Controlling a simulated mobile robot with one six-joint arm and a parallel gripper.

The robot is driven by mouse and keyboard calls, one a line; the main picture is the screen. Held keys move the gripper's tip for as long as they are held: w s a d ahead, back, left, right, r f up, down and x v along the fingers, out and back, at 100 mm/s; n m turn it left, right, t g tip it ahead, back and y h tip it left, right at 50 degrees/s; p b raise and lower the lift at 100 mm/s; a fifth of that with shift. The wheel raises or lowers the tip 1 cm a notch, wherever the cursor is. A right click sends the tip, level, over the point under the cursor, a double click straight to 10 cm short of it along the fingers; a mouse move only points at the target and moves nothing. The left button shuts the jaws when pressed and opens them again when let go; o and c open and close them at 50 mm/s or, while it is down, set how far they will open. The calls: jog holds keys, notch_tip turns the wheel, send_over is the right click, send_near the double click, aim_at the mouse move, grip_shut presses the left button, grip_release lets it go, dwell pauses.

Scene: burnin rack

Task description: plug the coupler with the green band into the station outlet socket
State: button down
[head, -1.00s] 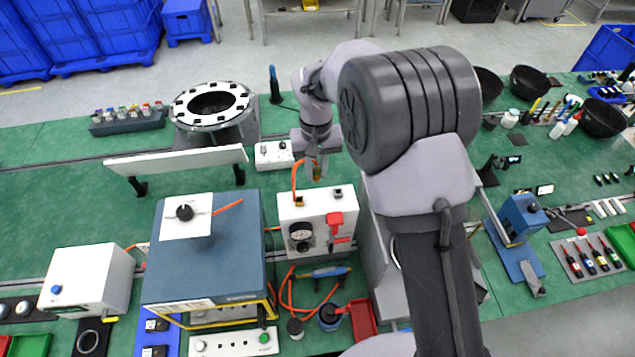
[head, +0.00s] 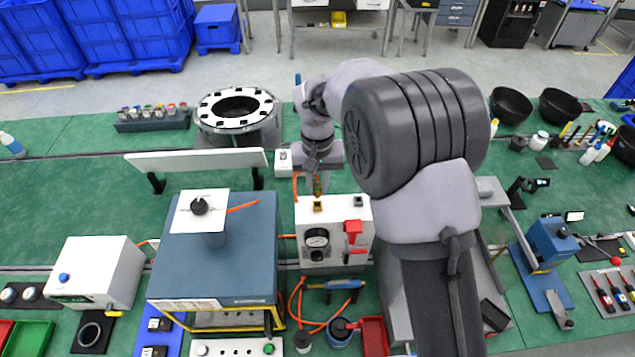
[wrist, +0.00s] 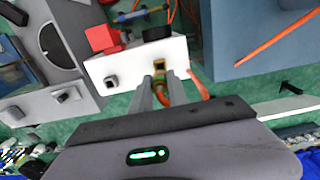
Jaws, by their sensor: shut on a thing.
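My gripper (head: 318,186) is shut on a small coupler (head: 318,190) above the back edge of the white station box (head: 342,238). The brass-coloured outlet socket (head: 318,206) sits on the box top, directly below the gripper in the head view. I cannot tell whether the coupler touches the socket.
The box carries a gauge (head: 316,238), a red valve handle (head: 353,230) and a second, dark fitting (head: 358,201). A blue-grey unit (head: 215,255) stands left. A white panel (head: 197,160) and a ring-topped fixture (head: 236,108) stand behind.

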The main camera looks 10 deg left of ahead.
aim_at(318, 196)
jog(key=shift+f, duration=0.75)
jog(key=shift+f+b, duration=1.3)
dwell(0.7)
jog(key=c, duration=1.2)
grip_release()
notch_tip(318, 196, up, 18)
jog(key=shift+f+p, duration=0.25)
jog(key=shift+p, duration=0.55)
jog(key=shift+s, duration=0.1)
